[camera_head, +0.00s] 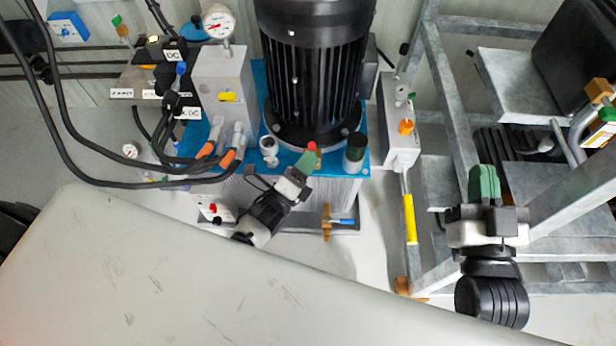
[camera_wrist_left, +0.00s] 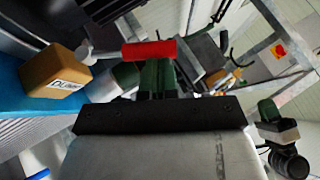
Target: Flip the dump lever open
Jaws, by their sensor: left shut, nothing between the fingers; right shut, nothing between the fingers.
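The dump valve shows in the left wrist view as a brass-coloured block (camera_wrist_left: 55,76) with a partly readable label starting "DU". Its red lever (camera_wrist_left: 148,50) lies across the picture to the right, at the tips of my left gripper's green fingers (camera_wrist_left: 157,78). I cannot tell whether they touch. In the head view the red lever (camera_head: 311,146) is a small spot at the tip of my left gripper (camera_head: 306,162), at the front of the blue pump unit. My left gripper is shut and empty. My right gripper (camera_head: 484,182) is shut and empty, well to the right, and also shows in the left wrist view (camera_wrist_left: 268,110).
A big black motor (camera_head: 314,70) stands on the blue tank top (camera_head: 258,90) just behind my left gripper. Black hoses (camera_head: 70,140) run at the left. A grey metal frame (camera_head: 455,100) stands at the right near my right gripper. A grey cylinder (camera_head: 355,150) stands beside the lever.

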